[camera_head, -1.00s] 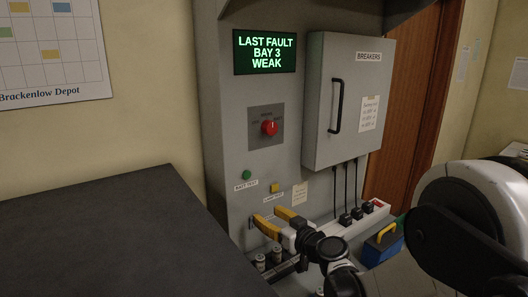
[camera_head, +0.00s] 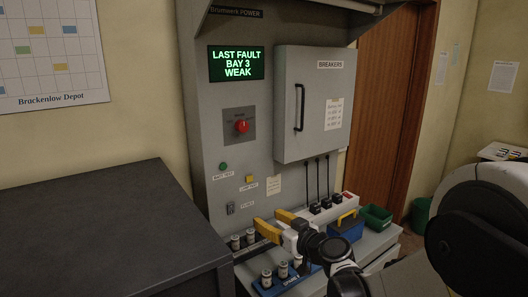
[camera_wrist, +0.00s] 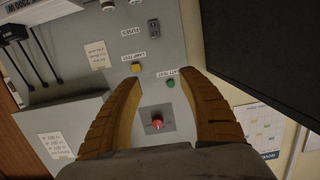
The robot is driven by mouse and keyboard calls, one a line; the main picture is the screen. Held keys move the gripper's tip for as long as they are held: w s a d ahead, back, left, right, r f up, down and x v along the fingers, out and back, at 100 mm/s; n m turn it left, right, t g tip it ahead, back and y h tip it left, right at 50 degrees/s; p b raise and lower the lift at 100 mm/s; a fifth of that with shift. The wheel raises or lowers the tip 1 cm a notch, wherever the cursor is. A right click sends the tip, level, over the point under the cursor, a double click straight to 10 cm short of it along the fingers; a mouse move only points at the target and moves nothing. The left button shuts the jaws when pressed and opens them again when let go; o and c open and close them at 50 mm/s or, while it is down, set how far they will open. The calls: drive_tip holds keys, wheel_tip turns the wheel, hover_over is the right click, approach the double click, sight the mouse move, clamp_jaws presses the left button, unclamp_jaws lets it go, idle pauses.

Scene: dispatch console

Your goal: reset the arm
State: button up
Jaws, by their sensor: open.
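My gripper (camera_head: 276,223) has two yellow fingers and sits in front of the grey console, over its lower ledge. In the wrist view my gripper (camera_wrist: 156,75) has its fingers spread wide with nothing between them. Beyond the fingers the wrist view shows the console panel with a red knob (camera_wrist: 157,121), a green button (camera_wrist: 170,83) and a yellow button (camera_wrist: 136,67). In the head view the red knob (camera_head: 241,126) is on the panel below a screen (camera_head: 236,63) reading "LAST FAULT BAY 3 WEAK".
A breaker cabinet (camera_head: 315,110) with a shut door is on the console's right. The ledge bears several cylinders, a blue box with a yellow handle (camera_head: 345,226) and a green bin (camera_head: 375,217). A dark desk (camera_head: 100,225) stands at left; a wooden door (camera_head: 388,110) is behind.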

drive_tip(key=s+d+f+m+g+h+b, duration=0.2)
drive_tip(key=s+d+f+h+b, duration=0.1)
drive_tip(key=s, duration=0.7)
drive_tip(key=s+d+f+m+g+h+b, duration=0.2)
drive_tip(key=s+d+f, duration=0.3)
drive_tip(key=s+d, duration=0.3)
drive_tip(key=s+d+f+m+g+h+b, duration=0.2)
drive_tip(key=s+d+f+h+b, duration=0.2)
drive_tip(key=s, duration=0.9)
drive_tip(key=shift+d+f+m, duration=0.15)
drive_tip(key=shift+d+m, duration=0.25)
drive_tip(key=shift+d, duration=0.45)
